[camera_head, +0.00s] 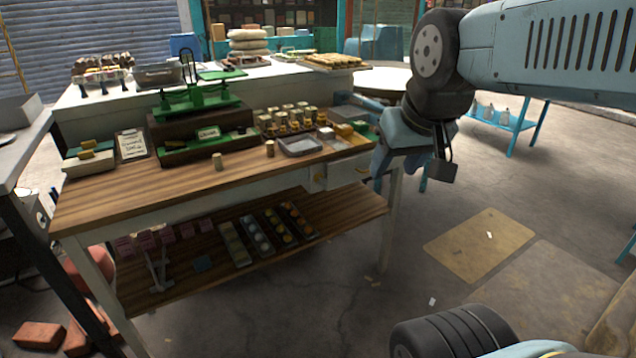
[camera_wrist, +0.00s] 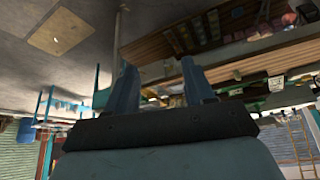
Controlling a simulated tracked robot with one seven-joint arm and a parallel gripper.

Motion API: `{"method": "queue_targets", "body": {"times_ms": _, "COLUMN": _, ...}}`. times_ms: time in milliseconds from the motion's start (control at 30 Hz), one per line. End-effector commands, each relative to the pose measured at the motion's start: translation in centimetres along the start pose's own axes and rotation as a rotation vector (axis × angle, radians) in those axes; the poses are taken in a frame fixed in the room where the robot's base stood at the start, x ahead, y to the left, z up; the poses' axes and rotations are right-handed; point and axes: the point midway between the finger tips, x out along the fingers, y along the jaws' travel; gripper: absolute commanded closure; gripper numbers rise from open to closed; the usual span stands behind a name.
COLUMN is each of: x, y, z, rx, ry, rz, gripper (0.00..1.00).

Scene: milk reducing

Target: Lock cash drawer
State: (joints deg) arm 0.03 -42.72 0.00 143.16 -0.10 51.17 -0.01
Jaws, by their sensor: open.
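The wooden-topped counter (camera_head: 130,188) stands at left centre in the head view. A pale drawer front (camera_head: 341,173) sits under its top at the right end, with a small dark mark at its left. I cannot tell whether it is fully closed, and no key is clear to me. My gripper (camera_head: 380,165) is just right of the drawer, near the counter's right corner, partly hidden by my wrist. In the wrist view my gripper (camera_wrist: 160,85) has its two fingers apart with nothing held between them. The counter (camera_wrist: 240,65) shows tilted beyond them.
A green scale (camera_head: 195,98), jars (camera_head: 290,118) and a grey tray (camera_head: 300,146) crowd the countertop. The lower shelf (camera_head: 345,214) holds several goods. A blue table (camera_head: 508,125) stands behind at right. The floor right of the counter is mostly clear.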

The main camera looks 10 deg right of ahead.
Motion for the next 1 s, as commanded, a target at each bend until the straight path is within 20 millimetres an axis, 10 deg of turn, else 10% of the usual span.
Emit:
{"method": "queue_targets", "body": {"times_ms": 267, "x": 3.8, "y": 2.8, "z": -5.1, "rx": -0.016, "ry": 0.075, "rz": 0.045, "gripper": 0.32}}
{"method": "queue_targets", "body": {"times_ms": 1000, "x": 22.7, "y": 6.2, "z": -20.3, "rx": -0.196, "ry": 0.439, "rz": 0.085, "gripper": 0.32}}
